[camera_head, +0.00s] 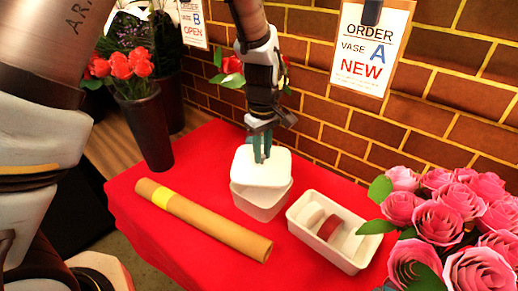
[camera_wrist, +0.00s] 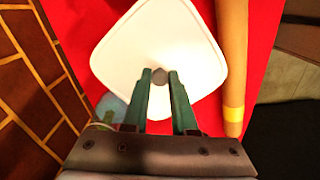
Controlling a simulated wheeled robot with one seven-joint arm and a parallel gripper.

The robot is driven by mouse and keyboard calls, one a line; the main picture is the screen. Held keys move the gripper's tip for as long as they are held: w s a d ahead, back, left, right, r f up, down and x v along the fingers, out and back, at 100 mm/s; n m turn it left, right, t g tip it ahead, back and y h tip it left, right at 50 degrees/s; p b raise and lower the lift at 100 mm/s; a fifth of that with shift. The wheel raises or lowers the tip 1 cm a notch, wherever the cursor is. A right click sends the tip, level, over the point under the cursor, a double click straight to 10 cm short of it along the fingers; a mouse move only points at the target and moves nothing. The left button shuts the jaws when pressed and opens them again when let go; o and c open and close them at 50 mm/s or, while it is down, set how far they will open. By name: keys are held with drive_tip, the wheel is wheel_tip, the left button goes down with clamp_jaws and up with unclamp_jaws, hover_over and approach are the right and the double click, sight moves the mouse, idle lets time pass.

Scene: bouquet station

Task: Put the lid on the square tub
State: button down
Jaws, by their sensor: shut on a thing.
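The square tub (camera_head: 262,204) is white and stands on the red table. The white lid (camera_head: 259,168) is over the tub's top, shifted and slightly tilted, with a gap showing at the front. Whether it touches the rim I cannot tell. My gripper (camera_head: 262,155) is above the lid, shut on its small grey knob. In the wrist view the lid (camera_wrist: 160,45) fills the middle, with the knob (camera_wrist: 159,76) between my fingertips (camera_wrist: 159,80). The lid hides the tub there.
A brown roll with a yellow band (camera_head: 205,218) lies left of the tub. A white rectangular tray (camera_head: 335,240) holding a red roll and a white piece stands to the right. Pink roses (camera_head: 450,215) fill the right front. A dark vase with red flowers (camera_head: 145,130) stands left. A brick wall (camera_head: 440,120) is behind.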

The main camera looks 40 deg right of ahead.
sight(262, 164)
wheel_tip(262, 164, down, 6)
drive_tip(key=b, duration=0.4)
drive_tip(key=shift+f+p, duration=0.2)
drive_tip(key=shift+p, duration=0.25)
idle(2.9)
drive_tip(key=c, duration=0.6)
unclamp_jaws()
drive_tip(key=shift+o, duration=0.2)
drive_tip(key=o, duration=0.4)
drive_tip(key=shift+r, duration=0.15)
